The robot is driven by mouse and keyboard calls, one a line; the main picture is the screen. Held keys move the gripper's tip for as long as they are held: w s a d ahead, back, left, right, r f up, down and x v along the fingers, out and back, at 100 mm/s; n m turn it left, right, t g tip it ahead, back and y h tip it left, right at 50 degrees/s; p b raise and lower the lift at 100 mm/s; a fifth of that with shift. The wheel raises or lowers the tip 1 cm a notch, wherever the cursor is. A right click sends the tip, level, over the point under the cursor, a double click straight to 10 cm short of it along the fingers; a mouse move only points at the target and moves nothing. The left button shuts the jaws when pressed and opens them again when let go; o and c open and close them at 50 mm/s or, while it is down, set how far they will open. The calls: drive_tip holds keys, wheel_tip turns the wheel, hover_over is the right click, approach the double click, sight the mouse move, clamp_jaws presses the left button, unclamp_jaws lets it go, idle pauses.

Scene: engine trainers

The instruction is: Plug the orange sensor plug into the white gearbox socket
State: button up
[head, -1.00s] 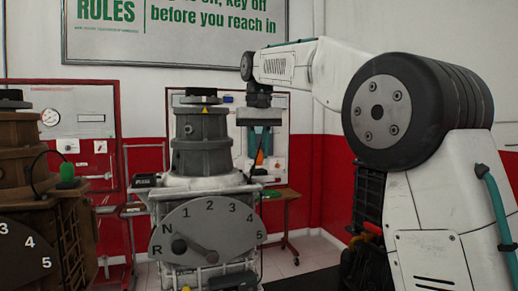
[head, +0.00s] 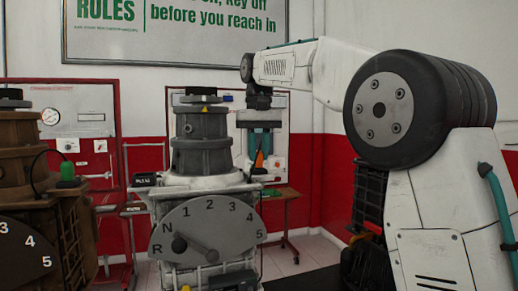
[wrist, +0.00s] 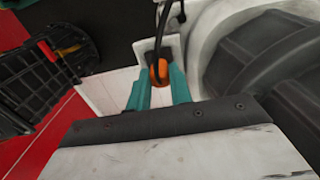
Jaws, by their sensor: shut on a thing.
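The orange sensor plug (wrist: 159,72) is held between the two teal fingers of my gripper (wrist: 160,82) in the wrist view. A dark cable loops up from it. In the head view my gripper (head: 262,150) points down behind and right of the white gearbox (head: 205,182), with the orange plug (head: 259,159) at its fingertips. In the wrist view a white surface (wrist: 172,45) lies just beyond the plug. I cannot make out the socket opening or whether the plug touches it.
A brown gearbox (head: 22,215) with a green plug (head: 67,171) stands at the left. The white gearbox carries a grey gear dial (head: 205,222) in front. A brown table (head: 283,194) stands behind. In the wrist view, a black crate-like thing (wrist: 40,65) lies at the left.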

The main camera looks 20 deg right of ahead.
drive_tip(key=shift+f, duration=0.2)
drive_tip(key=o, duration=1)
drive_tip(key=shift+r, duration=3.85)
drive_tip(key=s+d+f, duration=0.1)
drive_tip(key=s+f, duration=1.4)
drive_tip(key=s, duration=0.4)
drive_tip(key=s+d+f+t, duration=0.1)
drive_tip(key=s+d+f, duration=0.1)
drive_tip(key=s+f, duration=1.4)
drive_tip(key=s, duration=0.2)
drive_tip(key=shift+s+f, duration=0.25)
drive_tip(key=shift+s, duration=0.15)
